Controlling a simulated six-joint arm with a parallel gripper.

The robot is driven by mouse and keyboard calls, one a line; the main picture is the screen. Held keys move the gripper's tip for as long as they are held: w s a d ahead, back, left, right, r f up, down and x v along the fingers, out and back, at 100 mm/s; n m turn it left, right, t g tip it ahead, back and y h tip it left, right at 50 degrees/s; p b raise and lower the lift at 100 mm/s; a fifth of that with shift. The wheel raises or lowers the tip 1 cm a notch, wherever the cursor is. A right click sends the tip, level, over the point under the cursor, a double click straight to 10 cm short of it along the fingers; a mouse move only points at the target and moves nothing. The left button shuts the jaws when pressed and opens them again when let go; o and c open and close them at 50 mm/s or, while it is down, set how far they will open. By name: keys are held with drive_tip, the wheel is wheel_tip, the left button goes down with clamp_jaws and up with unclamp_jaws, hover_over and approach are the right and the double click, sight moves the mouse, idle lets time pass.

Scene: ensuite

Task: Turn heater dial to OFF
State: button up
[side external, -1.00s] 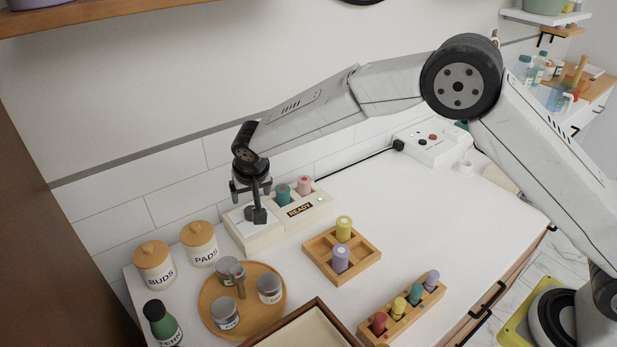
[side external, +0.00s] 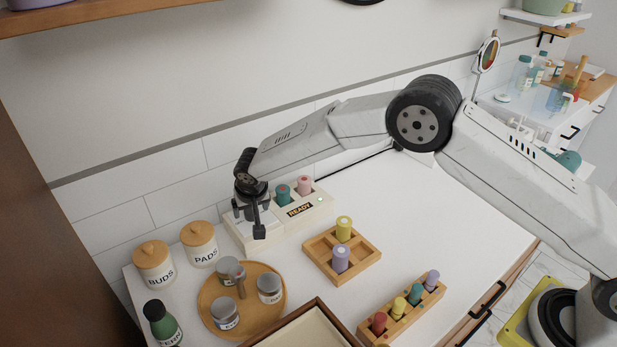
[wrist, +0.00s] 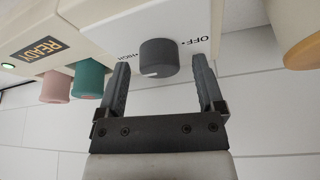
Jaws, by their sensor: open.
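The heater (side external: 318,211) is an off-white box with a READY display (wrist: 40,50) and a green light. Its dark grey round dial (wrist: 158,57) sits on a white panel with printed OFF (wrist: 199,27) and HIGH marks. A pale line shows at the dial's lower edge in the wrist view, off the OFF mark. My gripper (wrist: 160,62) is open, with one finger on each side of the dial and visible gaps. In the side view my gripper (side external: 250,218) is over the heater's left end and hides the dial.
Teal (side external: 283,193) and pink (side external: 304,185) rollers stand in the heater beside the dial. Jars (side external: 200,245) stand left, and a round wooden tray (side external: 207,300) is in front. A divided wooden box (side external: 315,250) is right. The countertop at right is mostly clear.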

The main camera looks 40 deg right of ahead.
drive_tip(key=shift+f, duration=0.1)
clamp_jaws()
drive_tip(key=shift+d+n, duration=0.1)
drive_tip(key=shift+n, duration=0.4)
drive_tip(key=shift+n+y, duration=0.7)
drive_tip(key=shift+n, duration=0.75)
drive_tip(key=shift+n+y, duration=0.7)
drive_tip(key=shift+n, duration=0.75)
drive_tip(key=n+y, duration=0.1)
drive_tip(key=n, duration=0.2)
drive_tip(key=n+g+y, duration=0.1)
drive_tip(key=n, duration=0.2)
drive_tip(key=shift+w+n, duration=0.1)
drive_tip(key=shift+n, duration=0.2)
drive_tip(key=n+g, duration=0.1)
drive_tip(key=n, duration=0.2)
drive_tip(key=n+g, duration=0.2)
drive_tip(key=n, duration=0.1)
drive_tip(key=shift+w+d+n+y, duration=0.1)
drive_tip(key=shift+n+y, duration=0.3)
drive_tip(key=n+g, duration=0.1)
drive_tip(key=n, duration=0.1)
drive_tip(key=n+g, duration=0.1)
drive_tip(key=n, duration=0.2)
drive_tip(key=shift+h, duration=0.3)
drive_tip(key=shift+n, duration=0.8)
